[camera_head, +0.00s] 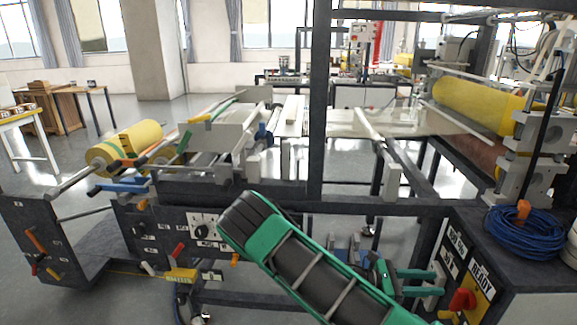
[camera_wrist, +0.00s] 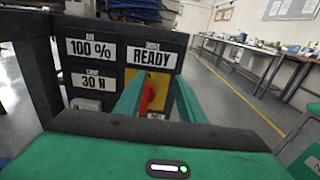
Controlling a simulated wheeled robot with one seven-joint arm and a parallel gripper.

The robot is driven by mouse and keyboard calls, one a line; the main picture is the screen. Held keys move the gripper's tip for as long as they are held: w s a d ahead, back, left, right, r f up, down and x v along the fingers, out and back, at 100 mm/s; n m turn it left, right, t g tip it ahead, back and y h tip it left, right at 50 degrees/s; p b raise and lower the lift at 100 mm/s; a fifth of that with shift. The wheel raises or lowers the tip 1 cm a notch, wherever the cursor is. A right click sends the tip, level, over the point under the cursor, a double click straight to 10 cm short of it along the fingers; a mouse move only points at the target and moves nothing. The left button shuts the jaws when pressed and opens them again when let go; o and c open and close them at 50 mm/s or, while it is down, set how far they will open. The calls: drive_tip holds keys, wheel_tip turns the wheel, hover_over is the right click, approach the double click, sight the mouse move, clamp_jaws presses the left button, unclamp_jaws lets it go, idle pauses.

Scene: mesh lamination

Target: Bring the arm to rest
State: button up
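My gripper (camera_head: 438,282) is at the lower right of the head view, at the end of my green and black arm. Its two green fingers point right, towards a red knob (camera_head: 463,300) on a yellow plate of the dark control panel. In the wrist view my gripper (camera_wrist: 159,80) has its fingers apart, with the red knob (camera_wrist: 148,96) showing between them. In the head view a small gap separates the fingertips from the knob. Nothing is held. The panel carries a "READY" label (camera_wrist: 152,57) and "100 %" and "30 N" labels.
A coiled blue cable (camera_head: 524,232) lies on the panel's cabinet. The machine frame with a yellow roll (camera_head: 478,103) rises behind. Another yellow roll (camera_head: 125,146) and a panel with several knobs (camera_head: 203,229) stand left. Open floor (camera_wrist: 225,105) shows right of the panel.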

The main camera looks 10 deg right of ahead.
drive_tip(key=s+a+r+m+t+y, duration=0.2)
drive_tip(key=s+a+r+m+y, duration=0.2)
drive_tip(key=s+r+m+y, duration=0.4)
drive_tip(key=s+a+r+m+t+y, duration=0.2)
drive_tip(key=s+a+r+m+y, duration=0.2)
drive_tip(key=s+r+m+y, duration=0.5)
drive_tip(key=shift+s+r+m, duration=1.8)
drive_tip(key=shift+s+m, duration=0.1)
drive_tip(key=shift+m, duration=0.5)
drive_tip(key=shift+w+f, duration=0.25)
drive_tip(key=shift+w, duration=0.35)
